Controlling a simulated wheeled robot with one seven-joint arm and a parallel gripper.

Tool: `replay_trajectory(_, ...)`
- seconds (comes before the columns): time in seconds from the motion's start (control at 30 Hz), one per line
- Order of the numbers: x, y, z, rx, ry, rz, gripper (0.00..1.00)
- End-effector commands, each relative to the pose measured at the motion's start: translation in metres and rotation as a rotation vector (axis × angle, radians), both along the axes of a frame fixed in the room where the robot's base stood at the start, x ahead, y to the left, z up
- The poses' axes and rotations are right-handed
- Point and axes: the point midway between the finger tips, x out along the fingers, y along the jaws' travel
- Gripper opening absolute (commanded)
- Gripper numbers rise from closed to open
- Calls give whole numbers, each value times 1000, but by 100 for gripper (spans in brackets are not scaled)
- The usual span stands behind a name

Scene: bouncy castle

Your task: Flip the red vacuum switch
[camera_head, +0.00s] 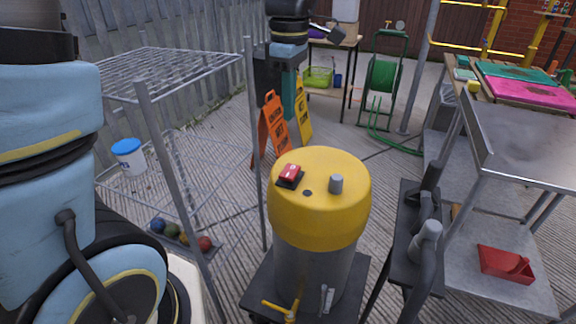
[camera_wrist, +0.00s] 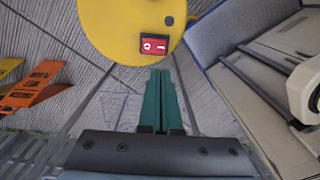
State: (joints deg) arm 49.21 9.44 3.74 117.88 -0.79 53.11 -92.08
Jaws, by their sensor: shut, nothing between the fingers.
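The vacuum (camera_head: 318,215) stands upright with a yellow domed lid and grey drum. Its red switch (camera_head: 289,172) sits in a black frame on the lid's left part. In the wrist view the red rocker switch (camera_wrist: 153,45) shows a circle mark at left and a bar mark at right; I cannot tell which side is pressed. My gripper (camera_wrist: 160,74) is shut and empty, its green fingers together. In that view the tips lie just below the lid's edge and the switch, apart from the switch. My gripper (camera_head: 287,115) points down beyond the vacuum in the head view.
Orange (camera_head: 273,124) and yellow (camera_head: 303,108) caution signs stand behind the vacuum. A wire rack (camera_head: 165,180) is at left. A dark stand with grey tools (camera_head: 424,235) and a metal table (camera_head: 525,150) are at right. The lid's top is clear around the switch.

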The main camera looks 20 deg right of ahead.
Motion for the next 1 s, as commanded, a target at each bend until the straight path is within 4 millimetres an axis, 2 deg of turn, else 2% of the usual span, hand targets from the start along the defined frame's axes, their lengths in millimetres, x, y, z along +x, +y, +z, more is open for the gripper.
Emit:
replay_trajectory(0.2,0,0,-2,1,1,0,0)
replay_trajectory(0.37,0,0,-17,3,3,0,0)
replay_trajectory(0.8,-1,1,-104,3,3,0,0)
replay_trajectory(1.0,-1,1,-130,2,2,0,0)
